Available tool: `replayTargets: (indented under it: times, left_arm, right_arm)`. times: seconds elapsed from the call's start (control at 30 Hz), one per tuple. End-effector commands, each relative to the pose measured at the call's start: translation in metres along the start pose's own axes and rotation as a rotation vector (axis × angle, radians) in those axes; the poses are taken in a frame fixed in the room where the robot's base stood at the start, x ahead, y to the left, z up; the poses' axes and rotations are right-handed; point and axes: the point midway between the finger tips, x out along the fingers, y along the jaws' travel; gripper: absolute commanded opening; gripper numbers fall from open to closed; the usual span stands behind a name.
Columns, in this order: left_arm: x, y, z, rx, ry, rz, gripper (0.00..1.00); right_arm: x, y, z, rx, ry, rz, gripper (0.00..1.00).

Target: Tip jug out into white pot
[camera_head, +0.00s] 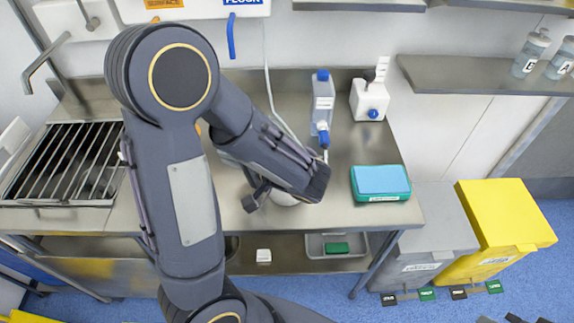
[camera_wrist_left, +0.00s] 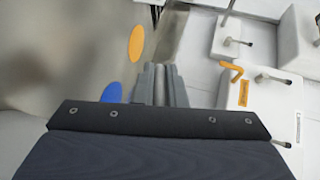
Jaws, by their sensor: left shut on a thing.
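My left gripper (camera_wrist_left: 162,82) is shut in the left wrist view, its two fingers close together beside a large, smooth grey surface that fills the left side. In the head view my left forearm and wrist cover the fingers and most of the jug.
On the steel table (camera_head: 345,215) stand a blue-capped bottle (camera_head: 322,100), a white container (camera_head: 369,100) and a teal box (camera_head: 381,183). A wire rack (camera_head: 65,165) is at the left. Grey (camera_head: 425,235) and yellow (camera_head: 507,230) bins stand at the right.

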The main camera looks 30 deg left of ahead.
Motion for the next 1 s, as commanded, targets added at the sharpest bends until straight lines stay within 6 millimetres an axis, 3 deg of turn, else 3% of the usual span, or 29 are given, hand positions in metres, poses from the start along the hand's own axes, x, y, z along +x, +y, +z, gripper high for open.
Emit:
replayTargets:
  times: [1.0]
  left_arm:
    - [-0.0078, -0.0011, -0.0002, -0.002, 0.002, -0.054, 0.00]
  right_arm:
    - [0.0067, 0.0031, 0.0034, 0.000, 0.000, 0.000, 0.00]
